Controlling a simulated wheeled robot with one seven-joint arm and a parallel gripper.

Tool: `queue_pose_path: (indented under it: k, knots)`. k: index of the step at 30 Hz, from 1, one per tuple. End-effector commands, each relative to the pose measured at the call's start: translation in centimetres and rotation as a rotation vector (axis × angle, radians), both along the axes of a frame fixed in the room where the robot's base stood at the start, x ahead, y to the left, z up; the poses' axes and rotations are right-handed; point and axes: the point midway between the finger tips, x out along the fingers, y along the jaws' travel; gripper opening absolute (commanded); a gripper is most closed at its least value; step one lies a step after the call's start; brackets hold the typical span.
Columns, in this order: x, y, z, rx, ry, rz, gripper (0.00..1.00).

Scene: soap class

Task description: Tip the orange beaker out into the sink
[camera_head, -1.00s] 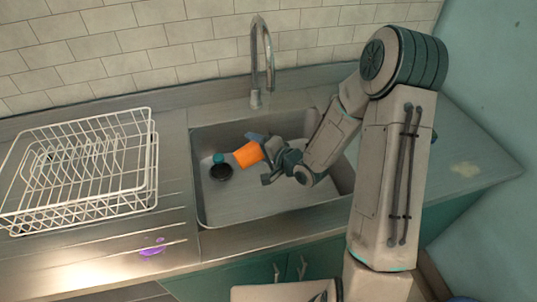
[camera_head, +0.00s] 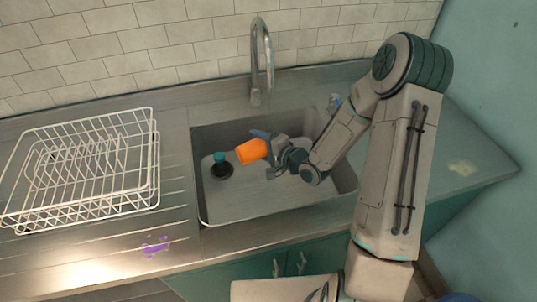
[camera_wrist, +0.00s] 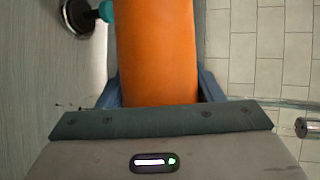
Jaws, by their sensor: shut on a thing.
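The orange beaker (camera_head: 251,151) is over the sink basin (camera_head: 270,203), tilted onto its side with its far end pointing left in the head view. My gripper (camera_head: 272,150) is shut on it from the right. In the wrist view the beaker (camera_wrist: 157,50) fills the middle between the two fingers (camera_wrist: 158,92). Its mouth and inside are hidden, and no liquid shows. I cannot tell its exact height above the basin floor.
A dark round thing with a teal top (camera_head: 222,166) is in the basin, left of the beaker. The faucet (camera_head: 262,60) stands behind the basin. A white wire rack (camera_head: 85,165) is on the left drainboard, with a purple splotch (camera_head: 155,244) near the front. The basin's front is clear.

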Motion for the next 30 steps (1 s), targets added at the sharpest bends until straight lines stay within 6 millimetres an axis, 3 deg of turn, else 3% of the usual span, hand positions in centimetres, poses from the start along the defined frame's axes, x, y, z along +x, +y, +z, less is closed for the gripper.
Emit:
queue_pose_path:
  k: [16, 30]
  knots:
    - [0.1, -0.2, 0.2, 0.084, 0.042, -0.001, 0.38]
    - [0.5, -1.1, 0.2, 0.332, 0.165, -0.002, 0.38]
